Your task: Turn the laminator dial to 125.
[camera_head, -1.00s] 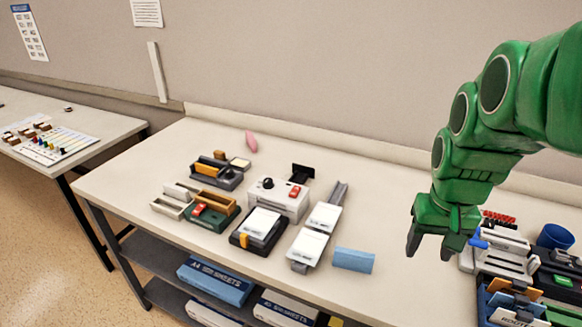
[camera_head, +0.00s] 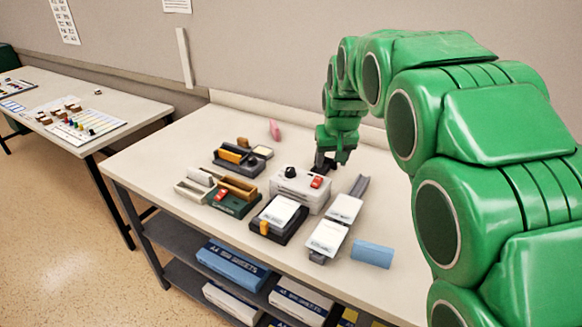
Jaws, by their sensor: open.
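The laminator (camera_head: 299,192) is a white box on the table, with a black round dial (camera_head: 290,172) on its top left and a red switch (camera_head: 316,182) to the right of it. The dial's setting is too small to read. My gripper (camera_head: 322,163) is open and empty, just behind and to the right of the dial, over the laminator's back edge. It looks apart from the dial. My gripper partly hides the black part at the laminator's back.
A black tray with white cards (camera_head: 279,215) stands in front of the laminator. A white-topped device (camera_head: 334,225) and a blue block (camera_head: 372,254) are to the right. A green device (camera_head: 233,203) and a dark organiser (camera_head: 242,158) are left. The table's left front is clear.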

